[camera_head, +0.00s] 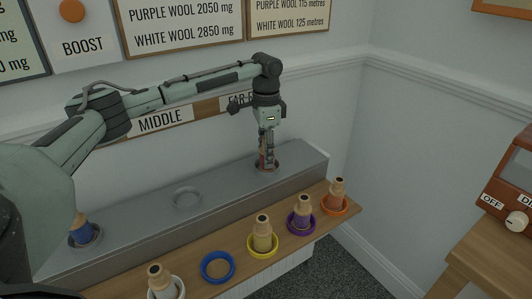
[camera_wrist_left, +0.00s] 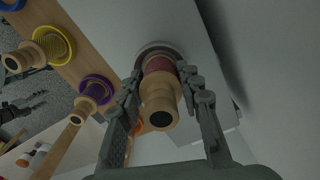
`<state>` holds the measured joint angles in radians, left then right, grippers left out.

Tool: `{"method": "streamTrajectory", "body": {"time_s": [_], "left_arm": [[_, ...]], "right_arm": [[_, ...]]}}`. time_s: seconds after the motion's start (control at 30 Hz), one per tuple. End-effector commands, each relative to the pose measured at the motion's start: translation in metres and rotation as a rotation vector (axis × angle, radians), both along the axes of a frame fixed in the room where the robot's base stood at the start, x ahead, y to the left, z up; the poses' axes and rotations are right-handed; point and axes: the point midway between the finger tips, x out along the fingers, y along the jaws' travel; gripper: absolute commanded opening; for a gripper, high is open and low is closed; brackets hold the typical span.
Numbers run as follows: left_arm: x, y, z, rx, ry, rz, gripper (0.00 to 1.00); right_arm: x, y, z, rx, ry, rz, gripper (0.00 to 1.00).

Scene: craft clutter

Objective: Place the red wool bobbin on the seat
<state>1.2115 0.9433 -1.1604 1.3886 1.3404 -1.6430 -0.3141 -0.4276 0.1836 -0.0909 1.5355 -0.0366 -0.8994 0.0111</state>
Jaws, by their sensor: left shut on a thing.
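The red wool bobbin (camera_wrist_left: 158,68) has a wooden core and stands between the two fingers of my left gripper (camera_head: 267,157), which is shut on it. In the wrist view the left gripper (camera_wrist_left: 163,85) has one finger on each side of it. The bobbin's far end is at the round seat (camera_wrist_left: 150,47) at the right end of the grey ledge. Whether it rests fully in the seat or just above cannot be told. In the head view the fingers mostly hide the bobbin. My right gripper is not in view.
The grey ledge (camera_head: 222,198) also has an empty middle seat (camera_head: 187,198) and a blue bobbin (camera_head: 81,231) at left. On the wooden shelf in front stand white, yellow (camera_head: 262,235), purple (camera_head: 303,214) and orange (camera_head: 336,195) bobbins in rings, beside an empty blue ring (camera_head: 218,267).

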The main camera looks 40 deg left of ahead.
Motion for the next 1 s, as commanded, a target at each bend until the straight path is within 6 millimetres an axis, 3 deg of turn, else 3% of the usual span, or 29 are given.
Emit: {"method": "streamTrajectory", "body": {"time_s": [0.27,0.3,0.43,0.77,0.87,1.0], "left_arm": [[0.0,0.0,-0.003,-0.001,0.001,0.0,0.07],[0.0,0.0,-0.003,0.0,0.0,0.0,0.38],[0.0,0.0,-0.002,0.0,0.0,0.0,0.55],[0.0,0.0,0.0,0.0,-0.001,0.0,0.56],[0.0,0.0,0.008,-0.001,-0.002,0.0,0.56],[0.001,-0.001,0.034,-0.001,-0.004,-0.001,0.56]], "right_arm": [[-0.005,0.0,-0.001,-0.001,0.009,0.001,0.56],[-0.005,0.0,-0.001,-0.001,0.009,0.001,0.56],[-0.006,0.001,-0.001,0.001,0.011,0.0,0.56],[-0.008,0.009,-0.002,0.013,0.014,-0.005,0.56],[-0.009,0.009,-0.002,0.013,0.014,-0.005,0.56],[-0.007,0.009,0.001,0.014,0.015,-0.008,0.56]]}}
